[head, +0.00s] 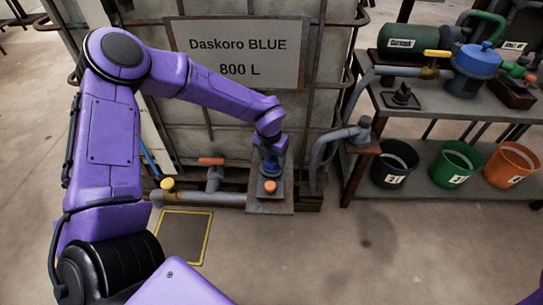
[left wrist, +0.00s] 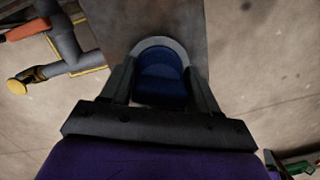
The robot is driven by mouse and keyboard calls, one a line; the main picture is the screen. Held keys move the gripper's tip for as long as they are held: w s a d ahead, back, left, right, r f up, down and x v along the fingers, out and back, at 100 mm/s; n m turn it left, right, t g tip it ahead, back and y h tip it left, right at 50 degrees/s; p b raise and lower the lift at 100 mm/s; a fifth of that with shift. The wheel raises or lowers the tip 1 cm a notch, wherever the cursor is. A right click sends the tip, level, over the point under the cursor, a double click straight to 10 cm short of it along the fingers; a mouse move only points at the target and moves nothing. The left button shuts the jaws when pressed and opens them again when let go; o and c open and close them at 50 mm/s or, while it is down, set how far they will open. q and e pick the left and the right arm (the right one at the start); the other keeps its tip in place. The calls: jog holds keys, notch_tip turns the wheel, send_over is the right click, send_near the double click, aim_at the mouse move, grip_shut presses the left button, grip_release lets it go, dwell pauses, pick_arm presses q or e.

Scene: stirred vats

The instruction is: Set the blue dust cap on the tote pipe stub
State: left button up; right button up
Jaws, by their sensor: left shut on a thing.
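My left gripper (head: 270,157) is at the front of the tote, pointing down over a small grey stand (head: 282,206). It is shut on the blue dust cap (head: 270,168). In the left wrist view the cap (left wrist: 162,82) sits between the two fingers, with a pale grey ring (left wrist: 160,42) curving around its far side. I cannot tell whether this ring is the pipe stub's rim, or whether the cap touches it. The stub under the cap is mostly hidden by the gripper and cap. My right gripper is not in view.
The tote (head: 230,120) with its cage and sign stands just behind. A grey pipe (head: 215,198) with an orange-handled valve (head: 211,161) and yellow end (head: 167,184) lies left of the stand. A shelf bench (head: 425,105) with buckets stands right. The floor in front is clear.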

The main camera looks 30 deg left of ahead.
aim_at(270, 161)
pick_arm(q)
jog(key=shift+f, duration=0.15)
jog(key=o, duration=0.8)
jog(key=shift+c, duration=0.2)
notch_tip(270, 161, up, 11)
jog(key=s+p, duration=0.1)
jog(key=p, duration=0.9)
jog(key=shift+s, duration=0.3)
jog(key=shift+d+f, duration=0.1)
